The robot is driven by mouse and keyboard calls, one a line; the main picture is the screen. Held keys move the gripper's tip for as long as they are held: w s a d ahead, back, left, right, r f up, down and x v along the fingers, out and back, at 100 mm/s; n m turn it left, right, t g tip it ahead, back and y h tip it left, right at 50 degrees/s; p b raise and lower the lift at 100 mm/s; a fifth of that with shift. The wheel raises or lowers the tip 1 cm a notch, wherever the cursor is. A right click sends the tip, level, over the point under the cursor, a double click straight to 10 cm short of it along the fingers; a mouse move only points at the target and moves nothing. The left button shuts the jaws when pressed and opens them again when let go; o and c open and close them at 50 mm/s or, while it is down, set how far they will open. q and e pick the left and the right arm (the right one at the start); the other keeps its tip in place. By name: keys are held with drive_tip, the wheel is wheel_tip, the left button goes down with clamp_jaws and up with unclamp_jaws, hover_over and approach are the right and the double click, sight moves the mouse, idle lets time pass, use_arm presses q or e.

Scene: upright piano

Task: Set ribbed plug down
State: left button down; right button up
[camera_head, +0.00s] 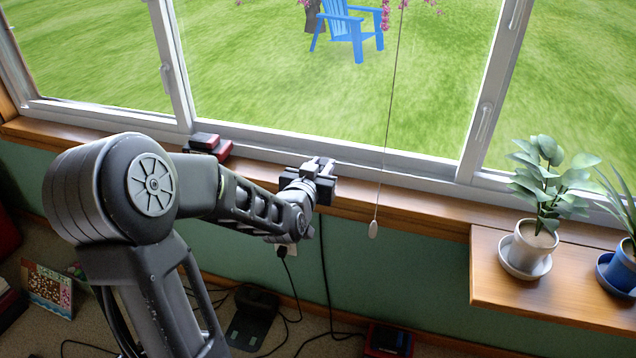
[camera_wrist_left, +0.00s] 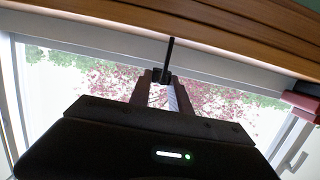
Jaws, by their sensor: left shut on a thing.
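My left gripper (camera_head: 322,176) is at the wooden windowsill (camera_head: 400,203), near its middle, with its fingers toward the window. In the left wrist view the two fingers (camera_wrist_left: 162,84) are closed on a small dark piece, which I take to be the ribbed plug (camera_wrist_left: 160,75). A thin black rod or cable stands out from it toward the sill edge. The plug's ribs are too small to make out, and the gripper hides the plug in the head view. Whether the plug touches the sill I cannot tell. My right gripper is not in view.
A red and black object (camera_head: 208,147) sits on the sill left of the gripper. A blind cord (camera_head: 374,228) hangs to the right. Potted plants (camera_head: 530,245) stand on a wooden shelf (camera_head: 500,285) at right. Cables hang below the sill. The sill between cord and shelf is clear.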

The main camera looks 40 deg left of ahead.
use_arm(q)
drive_tip(key=shift+f+b, duration=0.75)
drive_tip(key=shift+f, duration=1.25)
drive_tip(key=shift+r, duration=0.1)
drive_tip(key=shift+f, duration=0.2)
drive_tip(key=c, duration=1.2)
unclamp_jaws()
